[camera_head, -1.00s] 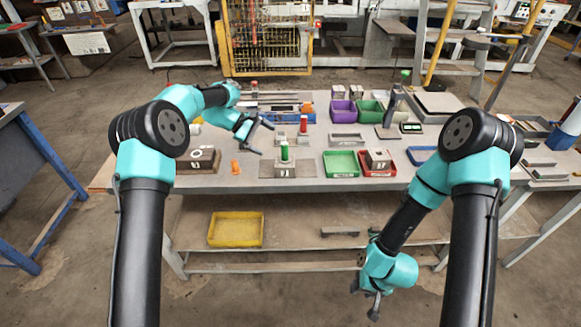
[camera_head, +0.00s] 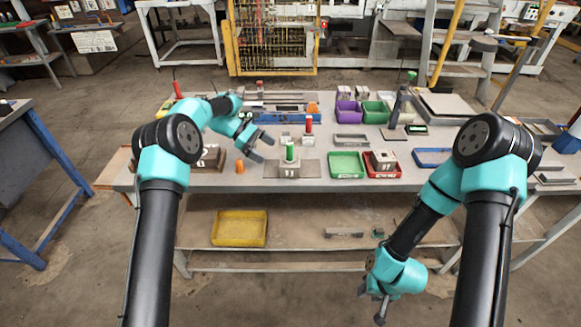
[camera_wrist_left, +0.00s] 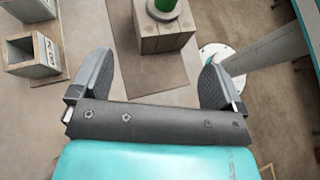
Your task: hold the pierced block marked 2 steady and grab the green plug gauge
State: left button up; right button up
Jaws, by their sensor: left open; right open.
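The green plug gauge (camera_head: 290,152) stands upright in the top of a grey pierced block (camera_head: 289,171), whose front bears two pale strokes. The block sits on a flat grey plate near the table's front edge. In the left wrist view the block (camera_wrist_left: 162,38) and the lower part of the green gauge (camera_wrist_left: 164,10) show beyond the fingers. My left gripper (camera_head: 264,147) is open and empty, left of the gauge and apart from it; its spread fingers also show in the left wrist view (camera_wrist_left: 158,80). My right gripper (camera_head: 381,308) hangs low in front of the table, empty.
An orange plug (camera_head: 239,166) stands left of the block, and a red plug (camera_head: 309,124) behind it. A green bin (camera_head: 346,174) and a red bin (camera_head: 372,171) holding a block are to the right. A yellow tray (camera_head: 239,242) lies on the lower shelf.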

aim_at(287, 164)
pick_arm(q)
jog(key=shift+x, duration=4.95)
jog(key=shift+c, duration=0.4)
jog(key=c, duration=0.4)
jog(key=shift+c, duration=0.6)
pick_arm(e)
jog(key=shift+o, duration=0.3)
jog(key=shift+o, duration=1.1)
